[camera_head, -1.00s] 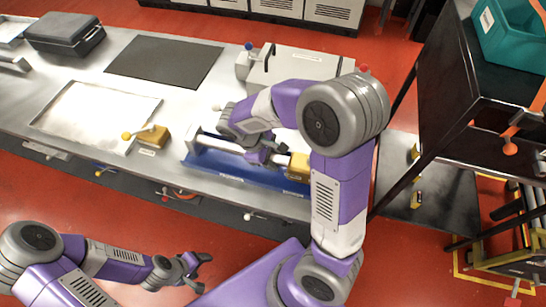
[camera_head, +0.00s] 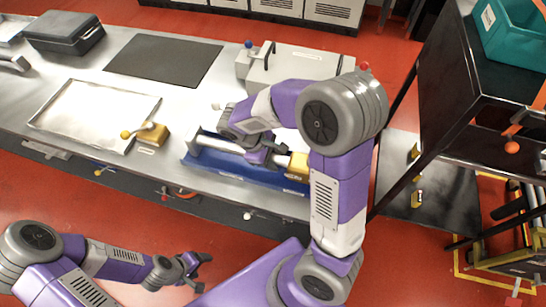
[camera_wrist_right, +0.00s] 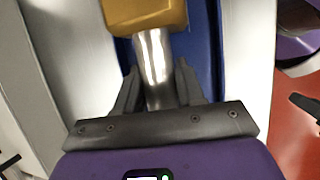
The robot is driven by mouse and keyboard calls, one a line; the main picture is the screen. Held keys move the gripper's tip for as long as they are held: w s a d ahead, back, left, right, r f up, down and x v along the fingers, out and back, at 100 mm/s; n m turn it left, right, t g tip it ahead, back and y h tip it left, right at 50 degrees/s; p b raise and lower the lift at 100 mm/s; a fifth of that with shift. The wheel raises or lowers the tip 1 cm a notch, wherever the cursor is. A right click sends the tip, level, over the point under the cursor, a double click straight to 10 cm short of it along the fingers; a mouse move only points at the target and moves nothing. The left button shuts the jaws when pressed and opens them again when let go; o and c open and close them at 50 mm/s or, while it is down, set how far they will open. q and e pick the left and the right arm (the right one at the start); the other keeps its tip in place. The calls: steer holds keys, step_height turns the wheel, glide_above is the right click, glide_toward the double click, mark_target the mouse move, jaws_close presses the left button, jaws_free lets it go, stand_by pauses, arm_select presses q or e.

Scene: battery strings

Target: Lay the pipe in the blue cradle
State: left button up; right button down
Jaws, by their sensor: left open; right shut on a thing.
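The pipe (camera_head: 221,145) is a pale metal tube with a yellow block (camera_head: 298,165) at its right end. It lies lengthwise over the blue cradle (camera_head: 230,178) on the bench; I cannot tell if it rests fully on it. My right gripper (camera_head: 262,155) is shut on the pipe, near the yellow block. In the right wrist view the shiny pipe (camera_wrist_right: 153,62) runs between the two dark fingers (camera_wrist_right: 155,88), with the yellow block (camera_wrist_right: 145,14) beyond and the blue cradle (camera_wrist_right: 205,45) beneath. My left gripper (camera_head: 200,271) is open and empty, low in front of the bench.
A shallow metal tray (camera_head: 75,112) and a yellow block with a knobbed lever (camera_head: 152,135) stand left of the cradle. A black mat (camera_head: 163,61) and a dark case (camera_head: 64,35) lie farther back. A pale box (camera_head: 300,65) stands behind my right arm.

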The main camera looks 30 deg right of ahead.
steer(key=c, duration=0.6)
jaws_free()
steer(key=shift+f, duration=0.1)
steer(key=p+v, duration=0.2)
steer(key=v, duration=0.5)
steer(key=shift+a+r+p, duration=0.15)
steer(key=shift+r+p, duration=0.2)
steer(key=shift+p, duration=0.05)
